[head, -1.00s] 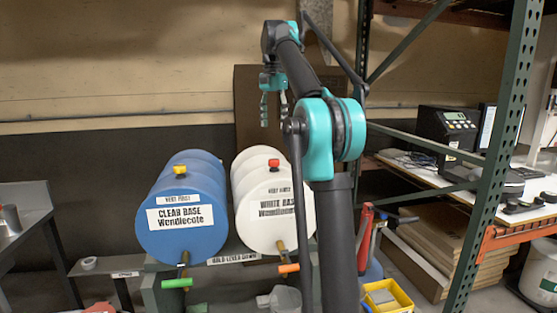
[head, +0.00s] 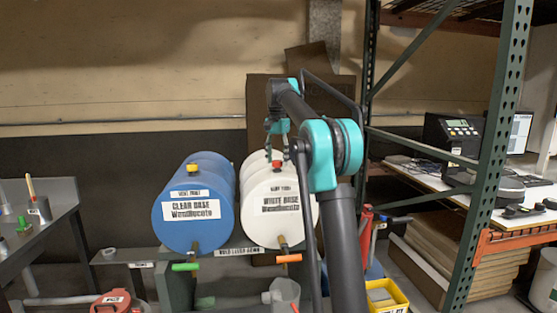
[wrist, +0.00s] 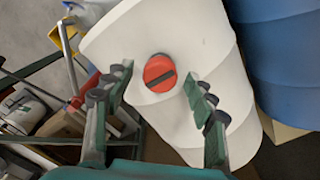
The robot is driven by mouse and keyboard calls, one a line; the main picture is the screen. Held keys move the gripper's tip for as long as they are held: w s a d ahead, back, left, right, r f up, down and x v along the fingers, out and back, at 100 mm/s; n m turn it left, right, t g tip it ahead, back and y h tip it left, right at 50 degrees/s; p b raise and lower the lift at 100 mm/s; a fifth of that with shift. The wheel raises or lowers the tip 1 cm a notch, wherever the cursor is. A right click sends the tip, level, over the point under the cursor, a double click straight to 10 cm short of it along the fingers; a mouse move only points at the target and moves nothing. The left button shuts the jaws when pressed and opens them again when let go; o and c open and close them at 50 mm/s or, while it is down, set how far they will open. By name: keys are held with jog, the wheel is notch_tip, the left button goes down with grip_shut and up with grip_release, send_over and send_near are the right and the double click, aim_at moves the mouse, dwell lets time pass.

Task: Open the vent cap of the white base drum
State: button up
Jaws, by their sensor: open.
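The white base drum (head: 258,215) lies on its side on a stand, with a label on its front face. Its red vent cap (head: 277,164) sits on top near the front. In the wrist view the cap (wrist: 159,73) is a round red disc with a dark slot across it, on the white drum (wrist: 205,35). My gripper (wrist: 160,82) is open, its two fingers spread to the left and right of the cap and not touching it. In the head view my gripper (head: 277,145) points down above the drum, partly hidden by my arm.
The blue clear base drum (head: 193,230) with a yellow cap (head: 193,167) lies just left. A green tap lever (head: 185,267) and an orange one (head: 288,258) stick out below the drums. A green rack post (head: 490,150) stands to the right. A yellow bin (head: 388,300) is at the lower right.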

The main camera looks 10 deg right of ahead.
jog(key=c, duration=1.2)
jog(key=shift+o, duration=0.2)
jog(key=shift+n, duration=0.3)
jog(key=n, duration=0.3)
jog(key=shift+n, duration=0.3)
jog(key=n, duration=1.3)
jog(key=shift+n, duration=0.3)
